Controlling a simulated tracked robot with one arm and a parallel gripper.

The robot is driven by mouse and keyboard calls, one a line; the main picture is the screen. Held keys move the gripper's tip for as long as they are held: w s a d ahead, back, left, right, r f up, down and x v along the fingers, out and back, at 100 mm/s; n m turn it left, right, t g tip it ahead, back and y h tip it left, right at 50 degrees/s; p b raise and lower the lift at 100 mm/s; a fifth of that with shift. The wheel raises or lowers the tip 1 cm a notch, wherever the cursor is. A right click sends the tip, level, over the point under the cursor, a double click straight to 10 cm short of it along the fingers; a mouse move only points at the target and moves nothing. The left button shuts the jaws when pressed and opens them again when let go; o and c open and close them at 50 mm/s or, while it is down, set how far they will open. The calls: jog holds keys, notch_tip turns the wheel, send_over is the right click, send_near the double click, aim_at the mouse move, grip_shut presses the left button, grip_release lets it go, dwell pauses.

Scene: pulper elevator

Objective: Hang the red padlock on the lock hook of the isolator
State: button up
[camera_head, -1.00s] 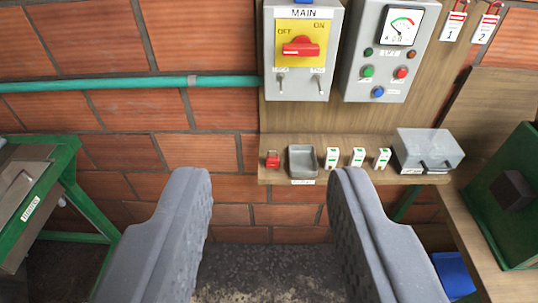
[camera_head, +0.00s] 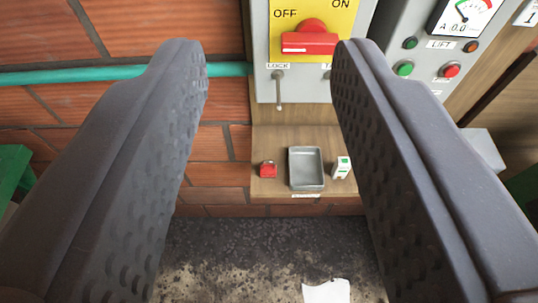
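The small red padlock (camera_head: 267,170) lies on the left end of the wooden shelf (camera_head: 266,188), left of a grey metal tray. The isolator (camera_head: 291,85) is a grey box on the wall board, with a yellow plate and a red handle (camera_head: 309,40) set horizontally. Below the plate, the lock hook (camera_head: 278,90) hangs under a label reading LOCK. A second hook to its right is mostly hidden behind my right finger. My gripper (camera_head: 272,65) is open and empty; its fingers frame the isolator and the padlock, which is apart from both.
The grey tray (camera_head: 306,169) and a white-and-green item (camera_head: 341,167) stand beside the padlock. A grey control box (camera_head: 425,55) with buttons and a meter is at right. A teal pipe (camera_head: 60,76) runs along the brick wall. A white scrap (camera_head: 326,291) lies on the dark floor.

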aim_at(268, 173)
jog(key=o, duration=0.6)
jog(key=shift+w, duration=0.15)
jog(key=w+d+f+m+y+b, duration=0.1)
jog(key=w+f+m+b, duration=0.1)
jog(key=w+f+m, duration=0.35)
jog(key=w+f+m+t+y+b, duration=0.1)
jog(key=w+f+m+b, duration=0.15)
jog(key=f+m, duration=0.55)
jog(key=w+d+f+m+y+b, duration=0.15)
jog(key=w+f+m, duration=0.3)
jog(key=f, duration=0.45)
notch_tip(268, 173, down, 26)
jog(key=a+m+g+h+b, duration=0.3)
jog(key=m+h+b, duration=0.15)
jog(key=m, duration=1.35)
jog(key=shift+y, duration=0.5)
jog(key=x, duration=0.7)
jog(key=shift+w+d+r+b, duration=0.15)
jog(key=shift+w+d+b, duration=0.1)
jog(key=shift+b, duration=0.1)
jog(key=shift+r+b+x, duration=0.2)
jog(key=shift+x, duration=1.3)
jog(key=shift+r+b+x, duration=0.15)
jog(key=shift+b+x, duration=0.05)
jog(key=shift+x, duration=1.25)
